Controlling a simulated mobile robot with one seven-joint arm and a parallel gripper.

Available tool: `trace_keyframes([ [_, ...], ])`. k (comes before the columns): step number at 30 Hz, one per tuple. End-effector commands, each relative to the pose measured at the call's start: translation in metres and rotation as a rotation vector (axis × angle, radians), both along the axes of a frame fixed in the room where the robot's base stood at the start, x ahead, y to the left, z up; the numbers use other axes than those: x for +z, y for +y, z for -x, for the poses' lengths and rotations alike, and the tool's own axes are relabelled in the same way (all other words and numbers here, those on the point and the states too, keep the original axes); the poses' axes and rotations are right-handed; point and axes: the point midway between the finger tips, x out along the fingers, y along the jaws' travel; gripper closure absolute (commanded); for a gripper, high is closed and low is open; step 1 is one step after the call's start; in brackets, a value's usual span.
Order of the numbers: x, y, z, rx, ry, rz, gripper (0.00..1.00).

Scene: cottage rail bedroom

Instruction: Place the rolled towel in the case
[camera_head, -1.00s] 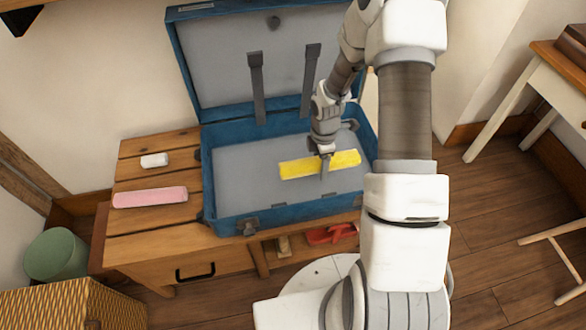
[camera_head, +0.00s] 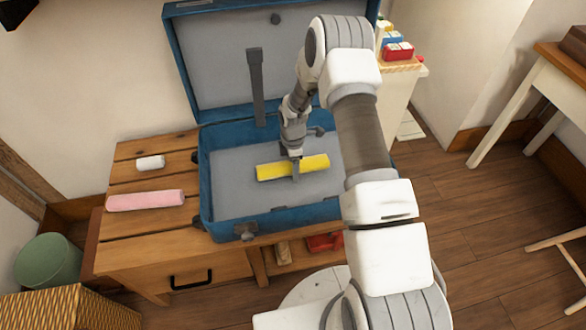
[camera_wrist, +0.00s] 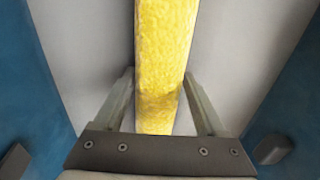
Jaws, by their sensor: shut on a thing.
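The yellow rolled towel (camera_head: 310,165) is within the open blue case (camera_head: 228,228), above or on its grey floor; I cannot tell if it touches the floor. My gripper (camera_head: 296,172) is shut on the towel near its middle. In the wrist view the towel (camera_wrist: 165,60) runs between the two fingers of my gripper (camera_wrist: 162,100), with the case's blue walls (camera_wrist: 30,100) at both sides. The case's lid (camera_head: 225,65) stands open at the back. My arm hides the case's right part.
The case stands on a wooden bench (camera_head: 150,220). A pink roll (camera_head: 145,200) and a small white roll (camera_head: 150,162) lie on the bench left of it. A green bin (camera_head: 48,258) and a woven box (camera_head: 60,308) are at lower left. Red and blue items (camera_head: 398,50) stand behind right.

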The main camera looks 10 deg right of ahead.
Motion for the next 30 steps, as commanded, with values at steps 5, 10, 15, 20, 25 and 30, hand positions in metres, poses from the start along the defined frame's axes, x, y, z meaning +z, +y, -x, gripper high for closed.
trace_keyframes([
  [5, -0.001, 0.000, -0.001, 0.000, -0.002, 0.000, 0.88],
  [10, -0.005, 0.000, 0.000, 0.000, -0.002, 0.000, 0.88],
  [15, -0.004, 0.000, 0.000, 0.000, -0.002, 0.000, 0.03],
  [20, -0.004, 0.000, 0.000, 0.000, -0.002, 0.000, 0.00],
  [25, 0.000, 0.000, 0.000, 0.000, -0.002, 0.000, 0.00],
  [30, 0.026, 0.000, -0.001, -0.001, -0.005, -0.001, 0.00],
])
